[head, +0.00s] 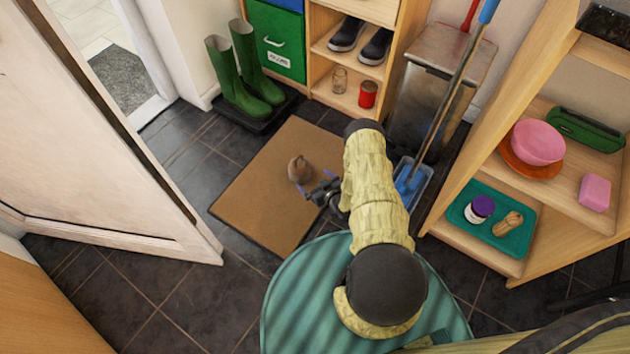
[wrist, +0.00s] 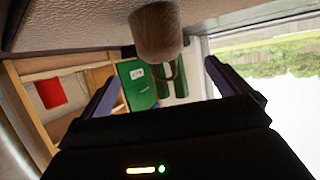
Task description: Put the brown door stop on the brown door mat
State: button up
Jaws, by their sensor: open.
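The brown door stop (head: 299,169) is a small rounded piece with a loop at its top. It appears to stand upright on the brown door mat (head: 257,196), near the mat's middle. My gripper (head: 319,188) is open and empty, low over the mat, just right of the door stop in the head view. In the wrist view, which looks upside down, the door stop (wrist: 157,32) shows beyond the two purple fingertips (wrist: 160,78), apart from them. The mat (wrist: 70,25) fills the top of that view.
Green boots (head: 243,75) stand on a dark tray behind the mat. A cubby shelf (head: 318,72) and a metal bin (head: 440,85) stand at the back. A blue dustpan (head: 411,182) is right of my arm. An open door (head: 95,140) is at the left.

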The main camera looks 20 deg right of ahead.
jog(key=w+d+r+g+h, duration=0.1)
jog(key=w+r, duration=0.2)
jog(key=r, duration=0.3)
jog(key=w+r+g, duration=0.2)
jog(key=w+r, duration=0.2)
jog(key=r, duration=0.2)
notch_tip(320, 180, up, 14)
jog(key=s+g+h, duration=0.1)
jog(key=g+h, duration=0.1)
jog(key=s+a+r+m+g, duration=0.1)
jog(key=s+a+r, duration=0.3)
jog(key=s+r, duration=0.6)
jog(key=s+a+r+m+g, duration=0.1)
jog(key=s+a+r+g, duration=0.3)
jog(key=s+r, duration=0.6)
jog(key=s, duration=0.5)
jog(key=shift+s+r+m, duration=0.25)
jog(key=shift+r+m, duration=0.1)
jog(key=shift+m, duration=0.05)
